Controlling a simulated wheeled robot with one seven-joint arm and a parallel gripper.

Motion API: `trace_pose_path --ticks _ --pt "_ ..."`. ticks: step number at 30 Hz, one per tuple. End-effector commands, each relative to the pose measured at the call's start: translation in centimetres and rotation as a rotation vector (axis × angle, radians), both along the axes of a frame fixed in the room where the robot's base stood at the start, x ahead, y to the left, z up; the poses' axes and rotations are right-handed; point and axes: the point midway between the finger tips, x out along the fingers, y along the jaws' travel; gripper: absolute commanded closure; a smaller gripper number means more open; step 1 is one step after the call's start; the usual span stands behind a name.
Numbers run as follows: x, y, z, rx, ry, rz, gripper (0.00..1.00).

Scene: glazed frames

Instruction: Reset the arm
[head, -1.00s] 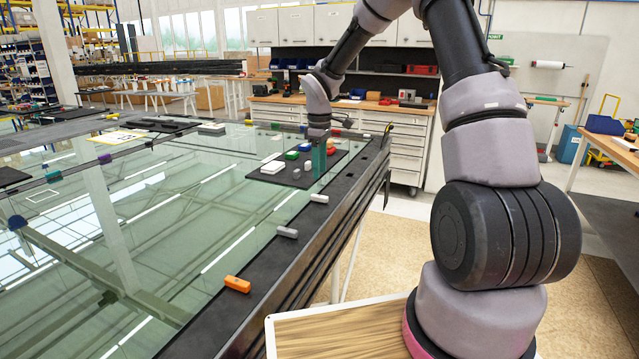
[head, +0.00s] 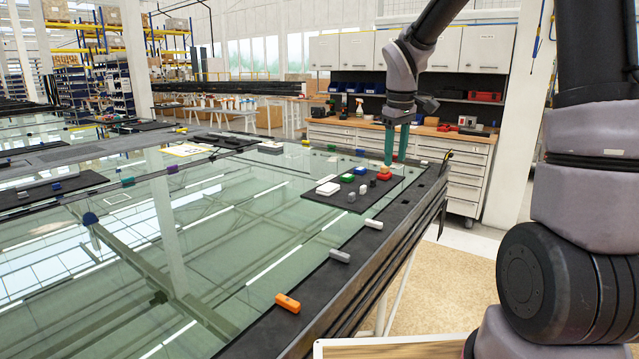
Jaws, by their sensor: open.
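My gripper (head: 396,160) shows in the head view at the end of my arm, pointing down with its green fingers. It is open and hangs at the far right part of a black mat (head: 322,196) on the glass table. A small red block (head: 384,176) sits just below the fingertips. I cannot tell whether the fingers touch it. Green, white, blue and grey small blocks lie on the same mat, left of and nearer than my gripper.
On the frame's near edge lie an orange block (head: 288,303) and two grey ones (head: 340,256) (head: 373,224). The glass table (head: 200,225) is mostly clear. A workbench with drawers (head: 465,172) and wall cabinets (head: 412,52) stands behind. A wooden board (head: 400,350) is at the bottom.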

Motion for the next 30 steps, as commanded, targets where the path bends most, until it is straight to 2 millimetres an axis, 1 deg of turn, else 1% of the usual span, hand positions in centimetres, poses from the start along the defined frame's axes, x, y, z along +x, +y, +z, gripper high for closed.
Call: trace_pose_path --ticks 1,3,5,9,13,15,18,21,24,27,30 --pt "-1.6 -0.4 1.9 0.008 -0.035 -0.059 0.49" --pt "-3.7 -1.0 3.9 0.030 -0.076 -0.151 0.49" --pt "-5.6 -1.4 5.5 0.057 -0.113 -0.228 0.49" --pt "-10.2 -2.3 8.6 0.138 -0.192 -0.410 0.49" --pt "-14.6 -3.0 10.6 0.242 -0.262 -0.571 0.49" --pt "-16.8 -3.2 11.3 0.307 -0.294 -0.653 0.49" --pt "-19.6 -3.4 11.9 0.399 -0.328 -0.750 0.49" --pt "-21.6 -3.6 12.2 0.475 -0.346 -0.824 0.49" --pt "-22.8 -3.6 12.2 0.527 -0.357 -0.870 0.49" --pt "-23.3 -3.6 12.2 0.551 -0.360 -0.889 0.49" --pt "-23.4 -3.6 12.2 0.552 -0.359 -0.890 0.49"
